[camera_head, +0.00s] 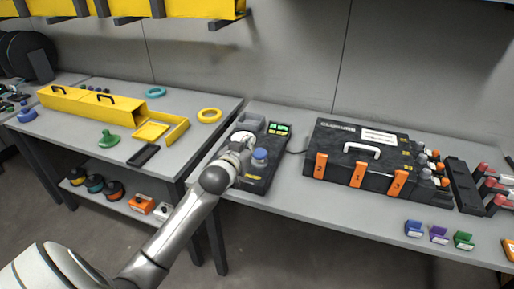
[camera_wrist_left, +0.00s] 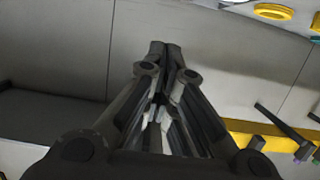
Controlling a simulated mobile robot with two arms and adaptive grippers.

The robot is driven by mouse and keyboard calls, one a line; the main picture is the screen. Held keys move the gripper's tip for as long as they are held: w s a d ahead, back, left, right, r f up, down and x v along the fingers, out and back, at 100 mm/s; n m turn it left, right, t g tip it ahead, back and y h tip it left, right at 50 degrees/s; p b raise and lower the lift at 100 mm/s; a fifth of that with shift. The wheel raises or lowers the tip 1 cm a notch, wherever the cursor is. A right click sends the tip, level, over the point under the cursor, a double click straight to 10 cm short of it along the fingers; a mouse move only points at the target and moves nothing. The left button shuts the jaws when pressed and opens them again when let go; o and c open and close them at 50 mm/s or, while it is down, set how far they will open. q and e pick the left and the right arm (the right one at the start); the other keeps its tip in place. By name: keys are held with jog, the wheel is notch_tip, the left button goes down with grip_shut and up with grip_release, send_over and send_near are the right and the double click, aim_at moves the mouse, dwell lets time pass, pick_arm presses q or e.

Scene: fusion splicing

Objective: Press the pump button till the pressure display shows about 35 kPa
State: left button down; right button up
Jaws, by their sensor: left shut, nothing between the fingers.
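The pump unit (camera_head: 255,183) is a dark box on the right-hand table, left of the big black case. A lit green pressure display (camera_head: 278,128) sits at its back right; its digits are too small to read. A blue round knob or button (camera_head: 260,155) stands on the unit's top. My left gripper (camera_head: 247,139) is over the unit's left part, just behind and left of the blue knob, and hides part of the top. I cannot tell whether it touches anything. In the left wrist view the left gripper (camera_wrist_left: 164,48) is shut and empty. My right gripper is not in view.
The black case (camera_head: 340,136) with orange latches stands right of the pump unit. Small coloured boxes (camera_head: 438,235) lie near the front edge. The left table holds a yellow tray (camera_head: 151,131), a yellow ring (camera_head: 209,115) and a green knobbed piece (camera_head: 108,139).

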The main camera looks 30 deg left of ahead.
pick_arm(q)
send_over(257, 155)
jog(key=shift+f, duration=0.9)
notch_tip(257, 155, down, 3)
jog(key=shift+r+p, duration=0.15)
jog(key=shift+p, duration=0.25)
jog(key=shift+s+f, duration=0.1)
jog(key=shift+f, duration=0.55)
